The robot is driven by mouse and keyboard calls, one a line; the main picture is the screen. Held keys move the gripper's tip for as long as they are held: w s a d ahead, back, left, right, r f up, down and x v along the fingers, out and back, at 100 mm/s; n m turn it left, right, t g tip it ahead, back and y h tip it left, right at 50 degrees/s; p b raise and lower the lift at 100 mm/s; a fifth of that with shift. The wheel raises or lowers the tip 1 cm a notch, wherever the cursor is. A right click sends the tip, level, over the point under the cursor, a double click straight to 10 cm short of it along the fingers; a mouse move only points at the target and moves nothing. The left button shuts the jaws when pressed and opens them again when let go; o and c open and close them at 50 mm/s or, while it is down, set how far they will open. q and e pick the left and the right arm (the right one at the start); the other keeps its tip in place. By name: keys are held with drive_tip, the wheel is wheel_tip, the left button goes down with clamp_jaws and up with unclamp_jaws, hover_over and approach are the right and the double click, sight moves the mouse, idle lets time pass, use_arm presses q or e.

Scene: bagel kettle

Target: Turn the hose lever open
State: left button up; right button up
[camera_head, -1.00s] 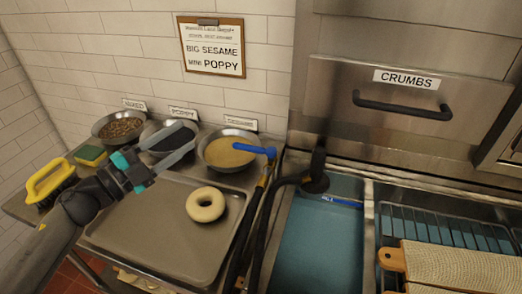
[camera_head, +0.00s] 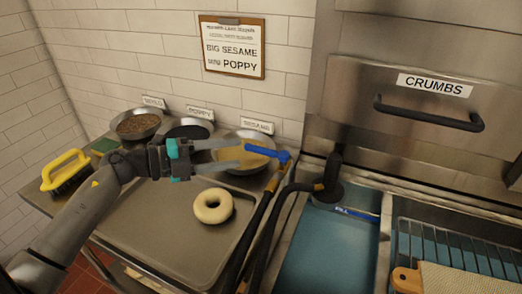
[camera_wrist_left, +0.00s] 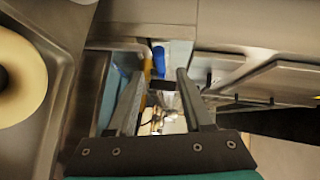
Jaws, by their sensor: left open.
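The blue hose lever (camera_head: 266,153) sits atop a yellow-brown pipe (camera_head: 262,205) at the right edge of the steel counter. It points left and slightly up in the head view. My left gripper (camera_head: 240,154) is open and empty, with its fingers aimed right at the lever. The fingertips are close to the lever's left end; I cannot tell whether they touch. In the left wrist view the blue lever (camera_wrist_left: 158,60) shows just beyond and between the two open fingertips (camera_wrist_left: 158,76). The black hose (camera_head: 280,215) runs to a black spout (camera_head: 328,185) over the sink.
A bagel (camera_head: 213,206) lies on the steel tray (camera_head: 160,235) below my left gripper. Bowls of seeds (camera_head: 137,124) stand behind it. A yellow brush (camera_head: 66,170) is at the left. The blue sink (camera_head: 325,250) is right of the hose, with a rack (camera_head: 450,240) beyond.

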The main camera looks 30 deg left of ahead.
sight(255, 151)
use_arm(q)
drive_tip(key=x, duration=0.7)
drive_tip(key=shift+w+d, duration=0.3)
clamp_jaws()
idle(1.2)
